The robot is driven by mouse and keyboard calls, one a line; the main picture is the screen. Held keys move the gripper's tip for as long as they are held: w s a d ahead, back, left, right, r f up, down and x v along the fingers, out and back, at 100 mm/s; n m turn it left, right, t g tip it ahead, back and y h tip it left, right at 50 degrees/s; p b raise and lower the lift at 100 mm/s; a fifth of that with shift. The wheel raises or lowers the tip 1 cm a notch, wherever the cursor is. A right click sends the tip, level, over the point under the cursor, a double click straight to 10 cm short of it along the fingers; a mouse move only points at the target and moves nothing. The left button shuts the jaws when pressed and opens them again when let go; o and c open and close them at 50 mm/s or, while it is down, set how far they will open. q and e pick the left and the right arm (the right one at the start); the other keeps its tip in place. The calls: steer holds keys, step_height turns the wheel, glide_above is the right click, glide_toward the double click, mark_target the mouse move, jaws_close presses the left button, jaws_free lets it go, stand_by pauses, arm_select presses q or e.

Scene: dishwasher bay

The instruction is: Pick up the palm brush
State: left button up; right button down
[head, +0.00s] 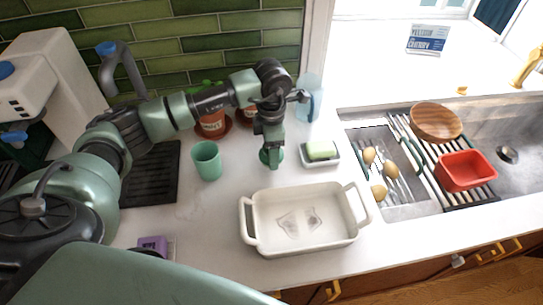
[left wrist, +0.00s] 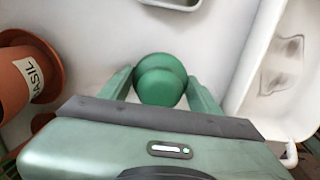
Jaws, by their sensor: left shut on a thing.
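The palm brush (left wrist: 160,80) shows in the left wrist view as a rounded green knob between the two fingers of my left gripper (left wrist: 162,90). The fingers are shut on it from both sides. In the head view, my left gripper (head: 270,146) points down over the counter, behind the white baking dish, with the green brush (head: 272,158) at its tips. The underside of the brush is hidden, so I cannot tell whether it touches the counter. My right gripper is not in view.
Terracotta pots (head: 212,126) stand behind. The sink (head: 490,124) is at right.

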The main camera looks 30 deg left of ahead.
arm_select(q)
step_height(320, 180, up, 18)
steer(key=b, duration=0.3)
steer(key=shift+f, duration=0.2)
steer(key=o, duration=0.9)
steer(key=c, duration=0.5)
